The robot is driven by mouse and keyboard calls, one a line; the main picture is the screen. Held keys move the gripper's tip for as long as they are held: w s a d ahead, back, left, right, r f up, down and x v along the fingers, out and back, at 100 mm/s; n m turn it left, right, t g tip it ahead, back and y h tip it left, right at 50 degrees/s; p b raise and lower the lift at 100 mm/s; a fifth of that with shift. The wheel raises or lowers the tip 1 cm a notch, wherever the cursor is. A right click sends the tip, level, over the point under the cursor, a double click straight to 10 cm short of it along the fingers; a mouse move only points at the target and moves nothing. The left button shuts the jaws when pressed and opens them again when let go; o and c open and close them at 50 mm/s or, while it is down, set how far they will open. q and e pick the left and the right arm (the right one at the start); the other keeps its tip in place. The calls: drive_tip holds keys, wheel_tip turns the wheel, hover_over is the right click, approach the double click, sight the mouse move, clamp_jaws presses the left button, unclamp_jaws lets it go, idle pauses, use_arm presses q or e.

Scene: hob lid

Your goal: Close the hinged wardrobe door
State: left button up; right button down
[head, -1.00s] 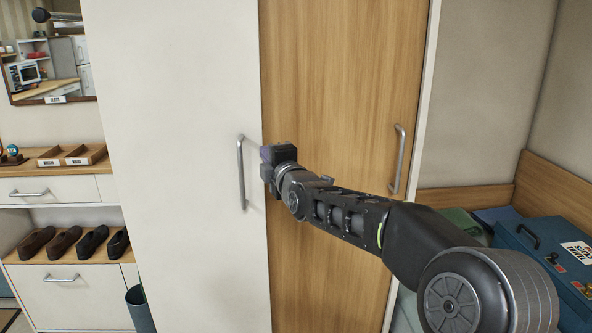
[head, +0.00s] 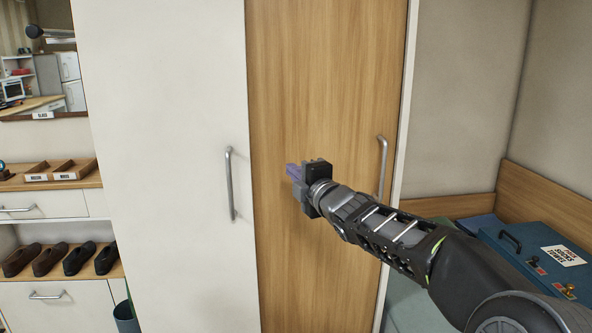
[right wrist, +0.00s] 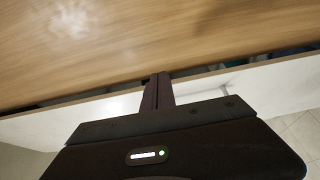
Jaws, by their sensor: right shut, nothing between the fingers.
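The wardrobe fills the middle of the head view. Its white door (head: 165,120) is at left with an upright handle (head: 231,185), and its wood-grain door (head: 320,80) is at right with another handle (head: 382,168). In the head view the two look nearly in line. The right wrist view shows the wood-grain surface (right wrist: 90,40) above a white panel (right wrist: 225,88), with a narrow dark gap between them. My right gripper (head: 291,172) is shut and empty, in front of the wood-grain door near the seam. Contact is unclear. My left gripper is not in view.
Shelves with several shoes (head: 62,258) and trays (head: 60,170) stand at left, with a dark bin (head: 125,318) beside the white door. At right a blue case (head: 540,255) lies by a wooden board (head: 545,195).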

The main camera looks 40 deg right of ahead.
drive_tip(key=shift+s+d, duration=0.1)
drive_tip(key=a+f+n+y+b, duration=0.1)
drive_tip(key=a+f+b, duration=0.1)
drive_tip(key=a+f, duration=0.2)
drive_tip(key=s+a+f+n+y+b, duration=0.1)
drive_tip(key=a+f+y+b, duration=0.1)
drive_tip(key=a, duration=0.9)
wheel_tip(320, 180, down, 2)
drive_tip(key=shift+s+f+t+b, duration=0.2)
drive_tip(key=shift+s+t+b, duration=0.15)
drive_tip(key=shift+b, duration=0.35)
drive_tip(key=shift+w, duration=0.1)
